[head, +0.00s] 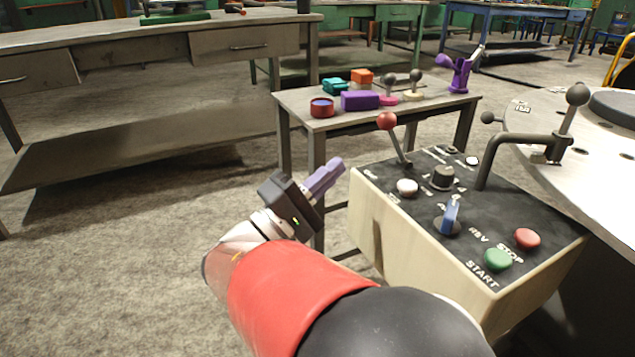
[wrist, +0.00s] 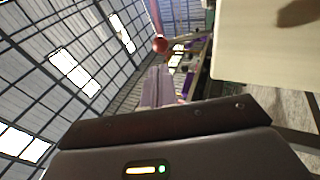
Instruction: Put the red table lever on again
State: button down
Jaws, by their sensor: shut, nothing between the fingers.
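The red-knobbed lever (head: 387,121) stands on the back left of the control box, its thin metal stem tilted up and to the left. In the wrist view the red knob (wrist: 160,45) shows just past my fingertips. My gripper (head: 336,165), with pale purple fingers, is shut and empty. It is left of the control box, apart from the lever and lower than the knob in the head view. The fingers also show shut in the wrist view (wrist: 157,80).
The control box (head: 375,215) has a white button, black knob, blue switch, green START and red STOP buttons. A bent bar lever (head: 495,150) rises beside the round table (head: 560,120). A small table (head: 290,103) behind holds several coloured parts. Open floor lies left.

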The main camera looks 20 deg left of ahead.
aim_at(381, 123)
jog(key=x, duration=0.8)
jog(key=shift+w+d+r, duration=0.15)
jog(key=shift+w+d, duration=0.05)
jog(key=shift+w, duration=0.1)
jog(key=shift+r, duration=0.15)
jog(key=shift+w+d+r+m+g+p, duration=0.15)
jog(key=shift+w+r+g+p, duration=0.05)
jog(key=shift+r+g+p, duration=0.2)
jog(key=shift+w+d+r+m+g+p, duration=0.2)
jog(key=shift+r+g+p, duration=0.1)
jog(key=shift+p, duration=0.15)
jog(key=w+d+r+m+g+y+p, duration=0.1)
jog(key=w+d+r+g+y+p, duration=0.2)
jog(key=w+d+g+y+p, duration=0.2)
jog(key=shift+w+d+g+p, duration=1.05)
jog(key=shift+w+g+p, duration=0.35)
jog(key=shift+w+p, duration=0.35)
jog(key=shift+d, duration=0.1)
jog(key=shift+r, duration=0.1)
